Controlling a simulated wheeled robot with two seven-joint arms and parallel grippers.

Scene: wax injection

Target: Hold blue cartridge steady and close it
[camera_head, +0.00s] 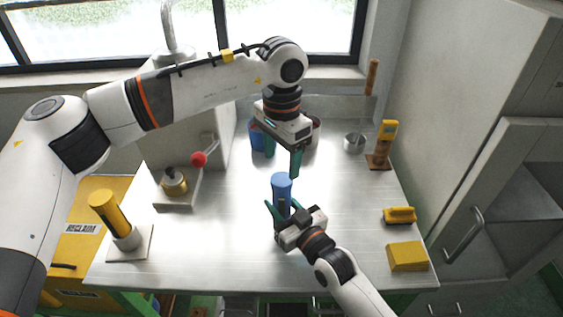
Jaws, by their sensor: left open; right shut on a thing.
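The blue cartridge (282,184) stands upright near the middle of the metal table. My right gripper (282,210) reaches in from the lower right and is shut on the cartridge's lower part, with its green fingers around it. My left gripper (284,162) hangs above and slightly behind the cartridge, pointing down. It is open and apart from the cartridge. The cartridge's base is partly hidden by my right gripper. I cannot make out a separate lid from here.
A blue container (257,138) stands at the back, partly behind my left gripper. A red-knobbed device (199,159) and a yellow cylinder (108,212) are at left. A metal cup (354,143), yellow tool (387,140), yellow brush (399,215) and yellow block (407,256) are at right.

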